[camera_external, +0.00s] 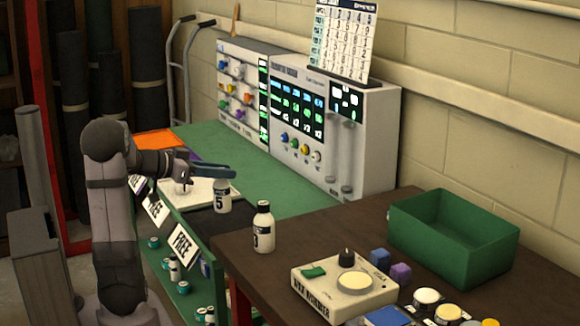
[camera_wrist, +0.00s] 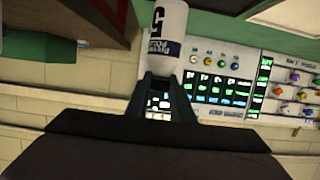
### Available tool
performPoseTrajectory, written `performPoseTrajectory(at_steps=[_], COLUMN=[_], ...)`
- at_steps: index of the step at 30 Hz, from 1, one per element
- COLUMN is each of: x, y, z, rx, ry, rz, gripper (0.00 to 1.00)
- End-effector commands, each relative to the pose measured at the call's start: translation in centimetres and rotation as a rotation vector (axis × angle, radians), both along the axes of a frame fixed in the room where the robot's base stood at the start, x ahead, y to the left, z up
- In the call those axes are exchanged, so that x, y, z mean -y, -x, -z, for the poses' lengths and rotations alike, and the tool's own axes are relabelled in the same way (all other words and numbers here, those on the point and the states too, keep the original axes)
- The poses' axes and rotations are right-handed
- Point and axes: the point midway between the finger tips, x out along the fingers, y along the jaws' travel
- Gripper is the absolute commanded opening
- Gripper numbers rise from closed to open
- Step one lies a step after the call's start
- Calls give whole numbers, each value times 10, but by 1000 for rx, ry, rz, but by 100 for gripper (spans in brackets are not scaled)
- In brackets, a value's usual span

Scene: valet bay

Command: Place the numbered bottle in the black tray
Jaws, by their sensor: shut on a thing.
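A white bottle with a black "5" on its label (camera_external: 222,198) hangs upright below my gripper (camera_external: 220,173), at the edge of the green bench top. My gripper is shut on its upper end. In the wrist view the bottle (camera_wrist: 165,28) appears upside down between the fingertips (camera_wrist: 166,85), its cap hidden by them. I cannot tell whether its base touches anything. A second white bottle with a dark cap and label (camera_external: 263,230) stands on the brown table to the right; its number is unclear.
An open green box (camera_external: 450,245) stands on the brown table (camera_external: 330,228) at the right. In front of it are a beige device (camera_external: 345,288), small blue and purple blocks (camera_external: 400,274) and several round lids. Instrument panels (camera_external: 320,120) line the back wall. Several small bottles sit below the bench edge.

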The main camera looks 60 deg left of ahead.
Motion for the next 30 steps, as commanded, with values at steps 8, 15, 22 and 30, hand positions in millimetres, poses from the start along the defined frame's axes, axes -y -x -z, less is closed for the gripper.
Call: performPoseTrajectory(at_steps=[8,15,22,30], x=[0,0,0,0], y=[0,0,0,0], z=[36,42,67,76], rx=[0,1,0,1], ry=[1,-1,3,-2], rz=[1,1,1,1], gripper=[0,0,0,0])
